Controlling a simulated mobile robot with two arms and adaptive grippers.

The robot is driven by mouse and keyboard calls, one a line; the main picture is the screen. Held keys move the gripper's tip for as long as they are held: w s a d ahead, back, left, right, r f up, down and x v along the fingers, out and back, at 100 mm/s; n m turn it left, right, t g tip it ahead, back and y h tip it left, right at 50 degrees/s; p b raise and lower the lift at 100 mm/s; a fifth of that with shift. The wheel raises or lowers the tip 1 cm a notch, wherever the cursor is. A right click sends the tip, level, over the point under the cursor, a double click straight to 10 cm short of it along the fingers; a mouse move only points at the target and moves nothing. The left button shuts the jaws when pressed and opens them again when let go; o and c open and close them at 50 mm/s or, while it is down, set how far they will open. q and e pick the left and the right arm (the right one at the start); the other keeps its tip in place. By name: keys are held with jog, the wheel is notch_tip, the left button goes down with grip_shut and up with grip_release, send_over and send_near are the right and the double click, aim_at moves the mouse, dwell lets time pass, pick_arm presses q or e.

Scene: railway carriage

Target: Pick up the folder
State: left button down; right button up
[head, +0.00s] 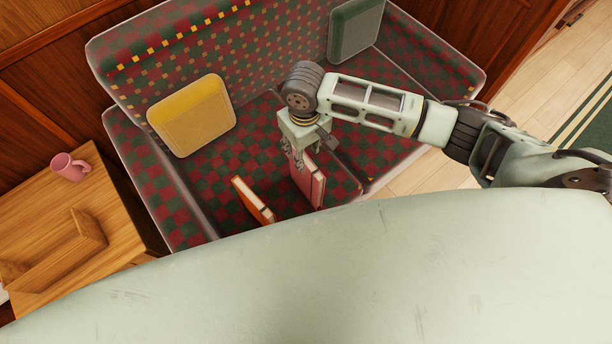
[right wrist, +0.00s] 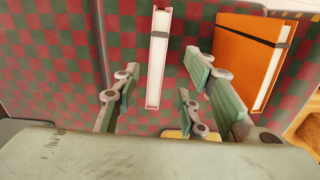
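A red folder-like item (head: 308,180) with pale page edges stands upright on the checked seat. An orange one (head: 253,200) with a dark strap stands to its left; I cannot tell which of the two is the folder. My right gripper (head: 299,158) is above the red one, pointing down, and partly covers its upper end. In the right wrist view, the gripper (right wrist: 160,88) is open, with the red item (right wrist: 158,60) between its fingers and a gap on both sides. The orange item (right wrist: 250,58) is outside the fingers, on the right. My left gripper is not in view.
The bench seat (head: 155,180) holds a yellow cushion (head: 192,115) and a green cushion (head: 355,30). A wooden table (head: 60,215) with a pink mug (head: 69,167) stands at the left. Bare floor (head: 530,75) is at the right.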

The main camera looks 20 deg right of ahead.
aim_at(306, 159)
jog(key=f, duration=0.6)
jog(key=shift+w+d+f, duration=0.15)
jog(key=shift+d+f, duration=0.05)
jog(key=shift+f, duration=0.2)
grip_shut()
